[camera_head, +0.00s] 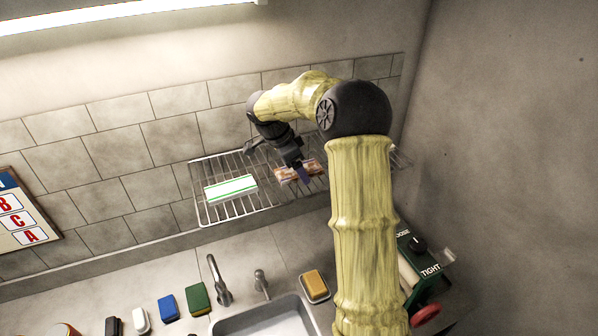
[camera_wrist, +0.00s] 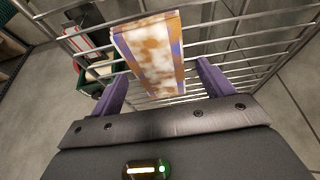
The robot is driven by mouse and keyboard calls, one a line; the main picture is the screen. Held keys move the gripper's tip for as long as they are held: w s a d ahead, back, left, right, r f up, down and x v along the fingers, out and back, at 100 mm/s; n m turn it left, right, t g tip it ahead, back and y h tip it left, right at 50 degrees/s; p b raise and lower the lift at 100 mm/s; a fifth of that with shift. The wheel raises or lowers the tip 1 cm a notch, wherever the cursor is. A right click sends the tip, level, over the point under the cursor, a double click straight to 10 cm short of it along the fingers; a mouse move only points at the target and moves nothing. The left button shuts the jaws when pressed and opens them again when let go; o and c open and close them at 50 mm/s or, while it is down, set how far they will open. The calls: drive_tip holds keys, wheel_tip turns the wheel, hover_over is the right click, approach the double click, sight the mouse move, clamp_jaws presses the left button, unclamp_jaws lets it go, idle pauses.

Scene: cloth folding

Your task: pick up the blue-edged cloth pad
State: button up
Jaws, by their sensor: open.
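The stained cloth pad (camera_head: 285,174) lies on the wire rack, with brown and orange blotches; its blue-purple edge shows best in the wrist view (camera_wrist: 151,55). My gripper (camera_head: 300,170) is over the rack beside this pad in the head view. In the wrist view my gripper (camera_wrist: 161,78) has its two purple fingers spread apart, with the near end of the pad lying between and just beyond them. Nothing is held. Whether a finger touches the pad cannot be told. In the head view my gripper hides part of the pad.
A green-edged white pad (camera_head: 230,188) lies to the left on the wire rack (camera_head: 238,208), against the tiled wall. Below are a sink (camera_head: 262,318), a faucet (camera_head: 217,280), and several sponges, such as a green one (camera_head: 198,299). A tight-labelled knob box (camera_head: 420,250) is at right.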

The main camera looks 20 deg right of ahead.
drive_tip(key=c, duration=1.1)
drive_tip(key=shift+r, duration=0.15)
wheel_tip(320, 180, up, 10)
drive_tip(key=b, duration=0.3)
